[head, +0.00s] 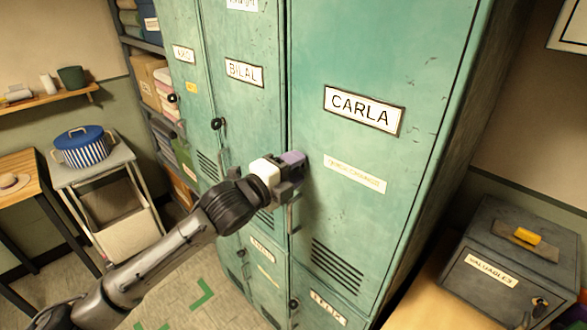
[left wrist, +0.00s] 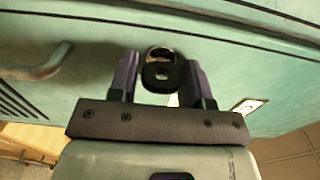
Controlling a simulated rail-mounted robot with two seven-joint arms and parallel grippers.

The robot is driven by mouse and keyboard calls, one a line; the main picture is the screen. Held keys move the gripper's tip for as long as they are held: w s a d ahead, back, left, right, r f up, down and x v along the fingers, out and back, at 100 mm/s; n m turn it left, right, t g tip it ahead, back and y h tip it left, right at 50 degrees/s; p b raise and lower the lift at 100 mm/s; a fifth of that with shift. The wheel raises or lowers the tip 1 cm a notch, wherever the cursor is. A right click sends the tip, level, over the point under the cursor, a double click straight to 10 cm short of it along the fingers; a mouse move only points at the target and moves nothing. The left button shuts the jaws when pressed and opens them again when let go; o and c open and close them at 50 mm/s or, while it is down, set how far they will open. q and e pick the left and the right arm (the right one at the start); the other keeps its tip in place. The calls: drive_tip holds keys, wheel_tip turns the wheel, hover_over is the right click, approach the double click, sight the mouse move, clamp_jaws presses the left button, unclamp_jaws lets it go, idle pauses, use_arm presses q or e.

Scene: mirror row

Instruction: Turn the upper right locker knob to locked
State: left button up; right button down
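The upper right locker door (head: 400,60) is green and shut, with a CARLA name plate (head: 362,110). My left gripper (head: 293,160) is at its left edge and hides the knob in the head view. In the left wrist view, the dark knob (left wrist: 160,75) sits between the two purple fingers of my left gripper (left wrist: 158,80), one on each side. The fingers stand apart and look open, with a narrow gap on at least one side. I cannot tell whether either touches the knob. My right gripper is not in view.
The door handle (head: 295,213) is below the gripper; it also shows in the left wrist view (left wrist: 40,66). BILAL's locker with its black knob (head: 217,124) is to the left. A grey valuables box (head: 520,260) stands at the right. A cart with a striped pot (head: 80,148) is at the left.

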use_arm(q)
drive_tip(key=shift+o, duration=1.3)
drive_tip(key=b+v, duration=0.2)
drive_tip(key=v, duration=1.2)
drive_tip(key=shift+d, duration=0.1)
